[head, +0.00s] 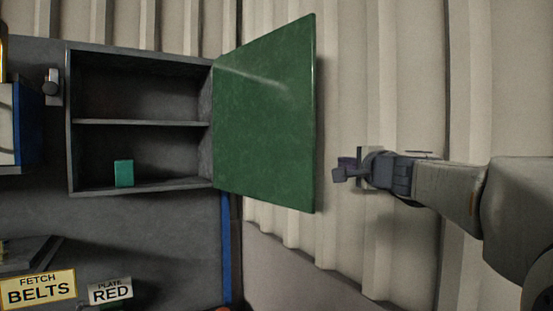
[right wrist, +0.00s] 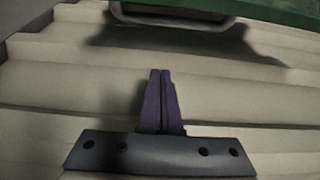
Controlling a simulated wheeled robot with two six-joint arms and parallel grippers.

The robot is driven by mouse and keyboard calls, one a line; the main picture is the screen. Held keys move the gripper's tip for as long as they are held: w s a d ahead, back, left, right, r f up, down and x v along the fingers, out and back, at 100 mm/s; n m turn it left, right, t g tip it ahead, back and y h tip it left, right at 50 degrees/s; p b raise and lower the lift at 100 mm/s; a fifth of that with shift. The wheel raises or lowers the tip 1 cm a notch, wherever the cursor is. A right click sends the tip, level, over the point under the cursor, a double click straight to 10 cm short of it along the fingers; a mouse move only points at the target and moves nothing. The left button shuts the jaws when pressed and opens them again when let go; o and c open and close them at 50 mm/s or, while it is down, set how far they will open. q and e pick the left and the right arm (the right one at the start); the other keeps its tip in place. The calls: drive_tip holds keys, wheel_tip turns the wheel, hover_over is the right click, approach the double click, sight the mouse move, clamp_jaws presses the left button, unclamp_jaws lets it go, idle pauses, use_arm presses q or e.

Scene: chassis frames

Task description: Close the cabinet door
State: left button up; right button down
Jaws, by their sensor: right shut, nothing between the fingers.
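The grey cabinet (head: 140,123) is on the wall at the left, with one shelf and an open front. Its green door (head: 265,115) stands wide open, swung out from the cabinet's right side. In the right wrist view the door's green edge (right wrist: 285,12) crosses the top right, beside a grey handle-like bar (right wrist: 175,17). My right gripper (head: 342,169) is to the right of the door's free edge, apart from it in the head view. Its two dark fingers (right wrist: 158,75) are shut together and empty. My left gripper is not in view.
A small teal box (head: 124,173) stands inside the cabinet's lower compartment. A grey knob-like fixture (head: 52,87) is on the wall left of the cabinet. Signs reading FETCH BELTS (head: 38,289) and PLATE RED (head: 110,291) are below. A pale corrugated wall (head: 410,80) stands behind my right arm.

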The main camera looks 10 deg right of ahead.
sight(333, 161)
drive_tip(key=w, duration=0.2)
drive_tip(key=w+p, duration=0.1)
drive_tip(key=w, duration=0.2)
drive_tip(key=shift+w+a, duration=0.35)
drive_tip(key=shift+a, duration=0.05)
drive_tip(key=a, duration=0.1)
drive_tip(key=s+a, duration=0.1)
drive_tip(key=a, duration=0.1)
drive_tip(key=shift+s+a, duration=0.2)
drive_tip(key=shift+s, duration=0.15)
